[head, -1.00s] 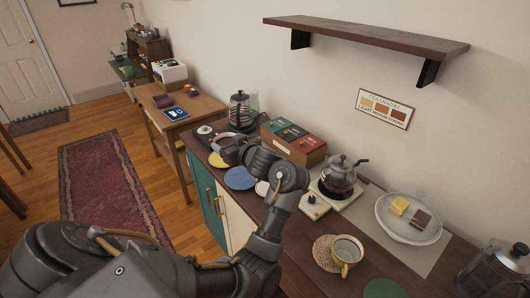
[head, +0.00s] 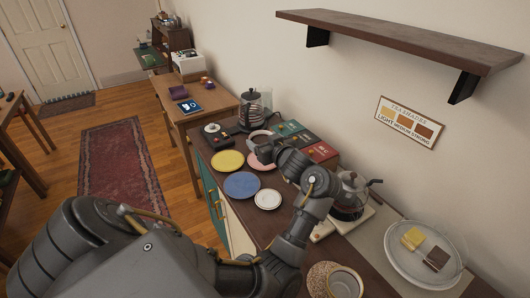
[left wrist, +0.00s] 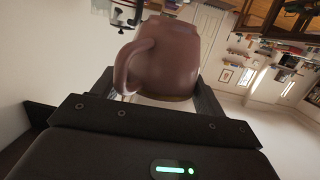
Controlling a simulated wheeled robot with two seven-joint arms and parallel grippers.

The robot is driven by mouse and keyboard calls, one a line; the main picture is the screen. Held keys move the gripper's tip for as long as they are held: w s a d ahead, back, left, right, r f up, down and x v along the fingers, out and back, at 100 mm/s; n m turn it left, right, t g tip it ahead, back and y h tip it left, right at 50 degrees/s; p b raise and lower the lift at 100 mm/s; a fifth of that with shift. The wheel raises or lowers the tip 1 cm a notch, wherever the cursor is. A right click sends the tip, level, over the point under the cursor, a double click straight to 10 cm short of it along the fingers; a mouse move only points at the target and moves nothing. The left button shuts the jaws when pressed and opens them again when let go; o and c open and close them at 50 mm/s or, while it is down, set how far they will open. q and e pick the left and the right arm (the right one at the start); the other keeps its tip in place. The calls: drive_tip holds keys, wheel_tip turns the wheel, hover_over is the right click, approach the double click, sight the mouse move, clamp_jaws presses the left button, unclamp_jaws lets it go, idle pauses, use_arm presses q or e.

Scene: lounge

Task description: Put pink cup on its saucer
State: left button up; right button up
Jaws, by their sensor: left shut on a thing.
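The pink cup (left wrist: 165,55) fills the middle of the left wrist view, with its handle to the left. My left gripper (left wrist: 152,92) is shut on it, one finger on each side. In the head view the cup (head: 264,154) shows partly beside my left gripper (head: 268,152), over the dark cabinet top. From this view I cannot tell how high the cup is above the cabinet top. My right gripper is not in view.
Yellow (head: 228,160), blue (head: 242,185) and white (head: 268,199) saucers lie empty at the cabinet's front. A box of teas (head: 320,150) and a glass kettle (head: 350,195) stand behind my forearm. A glass press (head: 256,108) stands near the far end.

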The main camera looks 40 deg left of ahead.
use_arm(q)
drive_tip(key=w+a+f, duration=0.2)
drive_tip(key=w+f, duration=0.1)
drive_tip(key=w+a+f, duration=0.6)
drive_tip(key=shift+w+p, duration=0.15)
drive_tip(key=shift+p, duration=0.2)
drive_tip(key=shift+f, duration=0.45)
wheel_tip(320, 180, down, 2)
drive_tip(key=shift+p, duration=0.45)
drive_tip(key=shift+f, duration=0.2)
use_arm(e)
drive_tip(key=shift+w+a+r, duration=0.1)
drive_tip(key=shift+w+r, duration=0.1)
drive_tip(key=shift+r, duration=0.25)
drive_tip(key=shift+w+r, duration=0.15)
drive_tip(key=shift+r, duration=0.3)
use_arm(q)
drive_tip(key=shift+f, duration=0.1)
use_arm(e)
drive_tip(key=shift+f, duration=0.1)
